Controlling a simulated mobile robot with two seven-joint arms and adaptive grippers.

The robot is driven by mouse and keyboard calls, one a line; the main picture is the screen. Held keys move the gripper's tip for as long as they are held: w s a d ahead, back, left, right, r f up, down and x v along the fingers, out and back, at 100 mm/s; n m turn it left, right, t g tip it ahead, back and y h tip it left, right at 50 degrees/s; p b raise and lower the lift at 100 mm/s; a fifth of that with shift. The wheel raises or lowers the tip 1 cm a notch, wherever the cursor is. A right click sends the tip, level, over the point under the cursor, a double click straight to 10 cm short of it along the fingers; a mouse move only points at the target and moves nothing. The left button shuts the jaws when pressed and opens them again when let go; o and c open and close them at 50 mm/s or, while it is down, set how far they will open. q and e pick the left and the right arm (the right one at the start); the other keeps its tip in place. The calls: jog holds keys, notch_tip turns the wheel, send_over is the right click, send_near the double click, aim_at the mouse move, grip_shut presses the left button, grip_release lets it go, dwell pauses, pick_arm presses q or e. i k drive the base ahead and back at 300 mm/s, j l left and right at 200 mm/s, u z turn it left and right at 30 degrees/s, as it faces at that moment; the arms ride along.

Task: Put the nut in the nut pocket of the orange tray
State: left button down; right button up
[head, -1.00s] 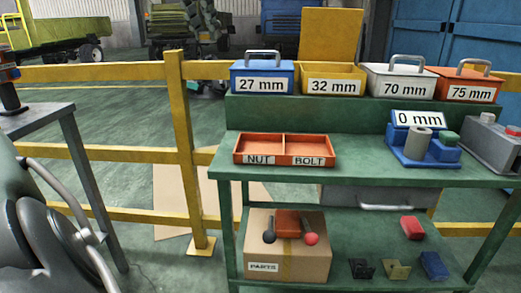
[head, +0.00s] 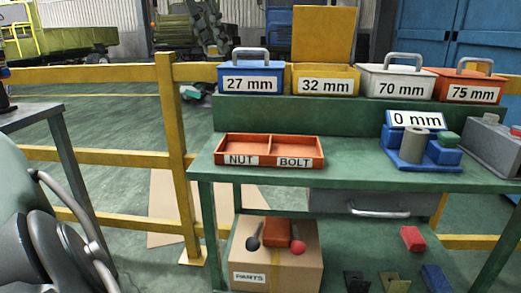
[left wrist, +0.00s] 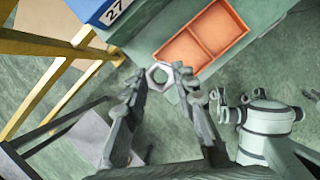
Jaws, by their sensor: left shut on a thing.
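The orange tray (head: 269,159) sits near the front left of the green bench top. It has two empty compartments, labelled NUT on the left and BOLT on the right. In the left wrist view the tray (left wrist: 203,50) shows beyond my gripper, to the upper right, with no readable labels. My left gripper (left wrist: 160,79) is shut on a grey hex nut (left wrist: 150,73), held between the fingertips, apart from the tray. In the head view only a part of my arm shows at the lower left; the nut does not show there. My right gripper is not in view.
Boxes marked 27 mm (head: 250,80), 32 mm (head: 325,81), 70 mm and 75 mm stand on the raised back shelf. A blue fixture with a 0 mm sign (head: 414,119) stands right of the tray. A yellow railing (head: 174,150) runs behind.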

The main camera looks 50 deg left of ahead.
aim_at(245, 152)
jog(key=i+l+u, duration=0.35)
jog(key=i+l, duration=0.35)
jog(key=i+u, duration=0.1)
jog(key=u, duration=0.75)
